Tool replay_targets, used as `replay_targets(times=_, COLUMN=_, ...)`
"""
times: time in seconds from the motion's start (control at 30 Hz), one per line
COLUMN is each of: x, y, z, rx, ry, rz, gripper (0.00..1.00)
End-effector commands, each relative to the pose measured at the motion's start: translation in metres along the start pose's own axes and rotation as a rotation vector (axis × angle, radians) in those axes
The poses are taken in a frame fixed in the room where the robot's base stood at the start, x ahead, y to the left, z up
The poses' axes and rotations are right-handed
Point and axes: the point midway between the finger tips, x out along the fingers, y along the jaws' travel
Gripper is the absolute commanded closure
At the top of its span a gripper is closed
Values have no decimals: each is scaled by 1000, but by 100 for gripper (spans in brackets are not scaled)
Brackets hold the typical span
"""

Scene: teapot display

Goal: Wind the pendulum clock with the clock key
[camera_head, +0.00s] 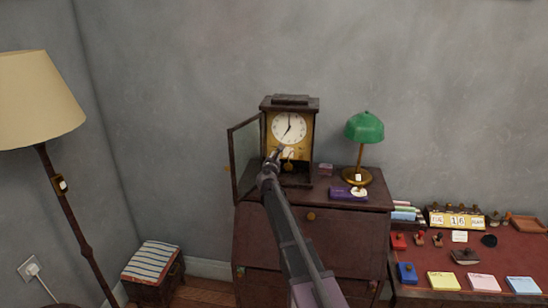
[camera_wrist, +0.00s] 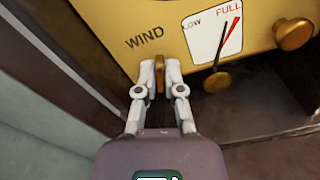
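The pendulum clock (camera_head: 290,128) stands on the dark cabinet with its glass door (camera_head: 246,155) swung open to the left. My gripper (camera_head: 280,155) reaches into the open front, below the dial. In the wrist view, my gripper (camera_wrist: 160,78) is shut on a small brass piece, seemingly the clock key (camera_wrist: 160,74), seen edge-on at the brass plate below the word WIND. How deep it sits is hidden. A white gauge (camera_wrist: 213,38) reads LOW to FULL; its dark pointer and a red mark lie close together near FULL.
A green lamp (camera_head: 363,128) and a purple box (camera_head: 347,193) stand right of the clock on the cabinet (camera_head: 330,235). A red-topped desk (camera_head: 470,265) is farther right.

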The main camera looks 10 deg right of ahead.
Motion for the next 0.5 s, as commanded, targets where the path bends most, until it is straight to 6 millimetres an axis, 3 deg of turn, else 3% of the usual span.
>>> replay_targets(times=0.5, x=0, y=3, z=-1, rx=81, ry=0, rz=4, gripper=100)
